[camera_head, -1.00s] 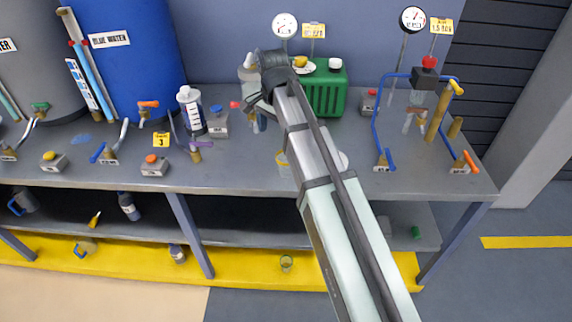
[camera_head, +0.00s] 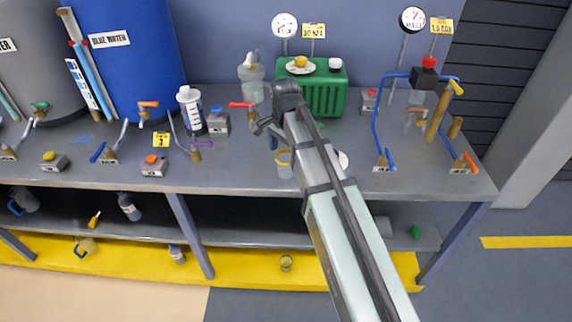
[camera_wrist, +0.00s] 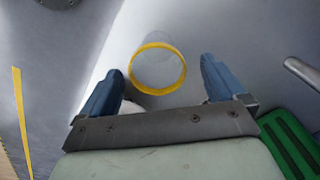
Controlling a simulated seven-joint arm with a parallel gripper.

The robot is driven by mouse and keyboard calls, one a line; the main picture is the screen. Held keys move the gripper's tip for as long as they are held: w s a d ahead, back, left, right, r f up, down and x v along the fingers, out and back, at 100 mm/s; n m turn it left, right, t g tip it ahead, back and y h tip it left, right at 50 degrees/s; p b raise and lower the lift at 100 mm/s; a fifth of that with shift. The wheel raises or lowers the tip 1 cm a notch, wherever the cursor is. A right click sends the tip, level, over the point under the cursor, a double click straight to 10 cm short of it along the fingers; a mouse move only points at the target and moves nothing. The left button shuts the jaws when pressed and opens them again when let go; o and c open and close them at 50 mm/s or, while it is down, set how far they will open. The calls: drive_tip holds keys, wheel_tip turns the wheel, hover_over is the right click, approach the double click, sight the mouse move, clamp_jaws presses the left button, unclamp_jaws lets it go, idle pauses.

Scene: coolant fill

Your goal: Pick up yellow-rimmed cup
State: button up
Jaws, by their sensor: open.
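The yellow-rimmed cup (camera_head: 285,170) is clear and stands on the grey workbench (camera_head: 235,175), just left of my arm. In the wrist view the cup (camera_wrist: 158,68) shows from above, with its yellow rim (camera_wrist: 133,72) facing the camera. My gripper (camera_head: 267,139) is beyond the cup in the head view, partly hidden by my wrist. In the wrist view my gripper (camera_wrist: 160,70) has its two blue fingers apart. The cup appears between the fingers in the picture, touching neither. Its height relative to the fingertips is unclear.
A red-handled valve (camera_head: 248,105) is near my gripper. Blue pipework (camera_head: 376,120) stands to the right. Another small cup (camera_head: 286,263) is below the bench.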

sight(286, 156)
drive_tip(key=shift+d+f, duration=0.2)
drive_tip(key=shift+f, duration=2.4)
drive_tip(key=shift+c, duration=0.5)
drive_tip(key=c, duration=1)
drive_tip(key=shift+r, duration=0.1)
